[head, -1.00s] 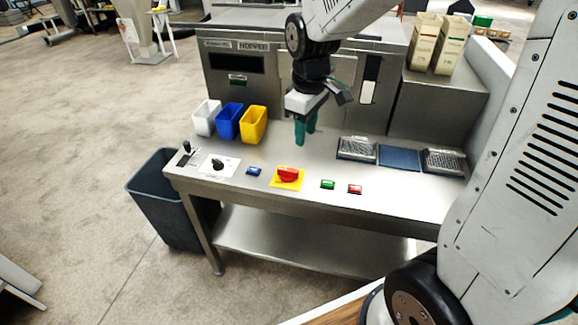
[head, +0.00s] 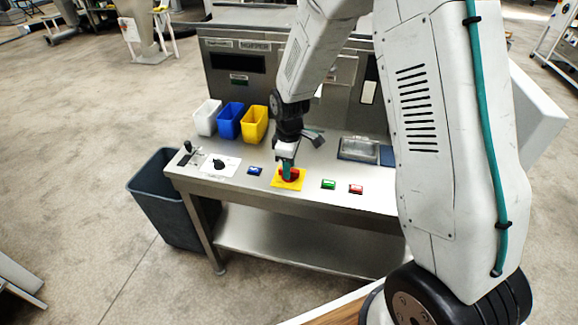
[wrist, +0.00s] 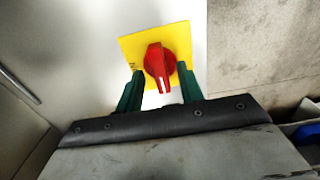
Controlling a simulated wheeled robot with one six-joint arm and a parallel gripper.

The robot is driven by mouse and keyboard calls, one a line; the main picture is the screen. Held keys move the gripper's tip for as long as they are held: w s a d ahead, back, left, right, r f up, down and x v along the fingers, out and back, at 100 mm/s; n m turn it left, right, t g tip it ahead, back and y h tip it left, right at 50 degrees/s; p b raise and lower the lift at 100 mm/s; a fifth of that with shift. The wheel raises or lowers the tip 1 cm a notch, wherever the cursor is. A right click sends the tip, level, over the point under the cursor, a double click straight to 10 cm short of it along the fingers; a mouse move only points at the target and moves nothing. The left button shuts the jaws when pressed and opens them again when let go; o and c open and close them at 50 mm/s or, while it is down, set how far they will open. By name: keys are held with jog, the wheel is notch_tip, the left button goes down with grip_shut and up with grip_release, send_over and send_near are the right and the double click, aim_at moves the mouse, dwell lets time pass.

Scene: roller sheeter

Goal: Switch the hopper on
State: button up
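The hopper (head: 240,62) is the steel machine behind the bench, with a nameplate on its front. A red rotary switch (head: 295,173) on a yellow plate (head: 301,183) sits on the bench's control strip. In the wrist view the red knob (wrist: 158,66) stands on its yellow plate (wrist: 178,36), with a white mark on its near end. My gripper (head: 287,172) points down at the switch and partly hides it. In the wrist view the green fingers of my gripper (wrist: 160,88) are apart, one on each side of the knob. I cannot tell whether they touch it.
A blue button (head: 255,171) and a black selector knob (head: 219,163) lie left of the switch. A green button (head: 328,184) and a red button (head: 356,188) lie right. White, blue and yellow bins (head: 254,124) stand behind. A dark waste bin (head: 160,205) stands left.

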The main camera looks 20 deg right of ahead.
jog(key=shift+f, duration=0.3)
grip_shut()
